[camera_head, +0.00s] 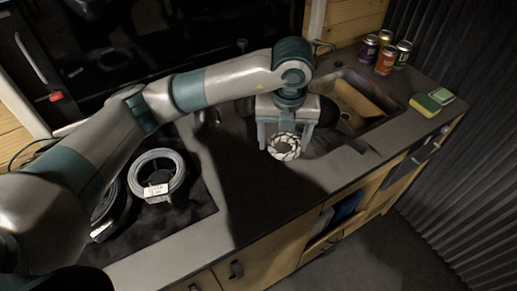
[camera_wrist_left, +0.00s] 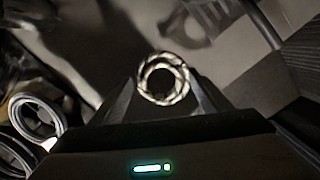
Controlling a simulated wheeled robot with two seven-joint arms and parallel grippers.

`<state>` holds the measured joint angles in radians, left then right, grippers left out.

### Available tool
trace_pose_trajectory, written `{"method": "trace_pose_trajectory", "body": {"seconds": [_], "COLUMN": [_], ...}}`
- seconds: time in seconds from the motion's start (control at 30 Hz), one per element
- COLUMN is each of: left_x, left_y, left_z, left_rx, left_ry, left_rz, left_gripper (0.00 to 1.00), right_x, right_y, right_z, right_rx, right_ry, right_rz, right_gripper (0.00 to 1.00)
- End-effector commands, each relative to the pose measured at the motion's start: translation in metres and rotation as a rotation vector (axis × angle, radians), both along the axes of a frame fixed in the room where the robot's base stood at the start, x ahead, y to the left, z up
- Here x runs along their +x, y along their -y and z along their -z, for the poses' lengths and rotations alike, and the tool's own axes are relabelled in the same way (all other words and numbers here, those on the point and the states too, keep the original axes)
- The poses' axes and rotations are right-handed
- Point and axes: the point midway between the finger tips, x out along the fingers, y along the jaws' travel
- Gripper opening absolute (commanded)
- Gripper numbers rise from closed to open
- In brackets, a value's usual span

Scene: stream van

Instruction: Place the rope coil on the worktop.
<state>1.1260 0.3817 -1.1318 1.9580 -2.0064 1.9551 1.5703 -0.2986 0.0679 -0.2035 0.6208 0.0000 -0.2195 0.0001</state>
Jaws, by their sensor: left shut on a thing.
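The rope coil (camera_head: 284,146) is a small pale ring with a twisted pattern. My left gripper (camera_head: 285,140) is shut on it and points down over the worktop (camera_head: 245,200). In the left wrist view the coil (camera_wrist_left: 163,79) sits between the two fingertips of my left gripper (camera_wrist_left: 160,92), with its hole facing the camera. The coil appears to be above the worktop; I cannot tell whether it touches. My right gripper is not in view.
A sink (camera_head: 355,100) lies behind and right of the gripper. Several cans (camera_head: 386,60) and a sponge (camera_head: 425,105) stand at the far right. A grey cable coil (camera_head: 157,176) with a label lies on the dark area at left. The middle worktop is clear.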

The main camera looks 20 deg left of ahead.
Motion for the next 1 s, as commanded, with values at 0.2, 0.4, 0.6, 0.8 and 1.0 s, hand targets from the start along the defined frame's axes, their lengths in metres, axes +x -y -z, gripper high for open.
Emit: {"method": "trace_pose_trajectory", "body": {"seconds": [0.2,0.4,0.6,0.8,1.0], "left_x": [0.002,0.004,0.004,0.004,0.003], "left_y": [-0.042,-0.061,-0.063,-0.063,-0.063], "left_z": [0.021,0.035,0.038,0.038,0.054], "left_rx": [0.002,0.0,-0.001,-0.001,0.001], "left_ry": [-0.003,-0.001,0.001,0.0,-0.003], "left_rz": [-0.002,0.0,0.001,0.001,0.0], "left_gripper": [0.42,0.42,0.42,0.42,0.42], "right_x": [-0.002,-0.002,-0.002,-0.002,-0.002], "right_y": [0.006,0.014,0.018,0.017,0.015], "right_z": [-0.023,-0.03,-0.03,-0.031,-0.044], "right_rx": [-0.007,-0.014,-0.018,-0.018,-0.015], "right_ry": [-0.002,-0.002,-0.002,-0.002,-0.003], "right_rz": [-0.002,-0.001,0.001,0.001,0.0], "right_gripper": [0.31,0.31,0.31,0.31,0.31]}}
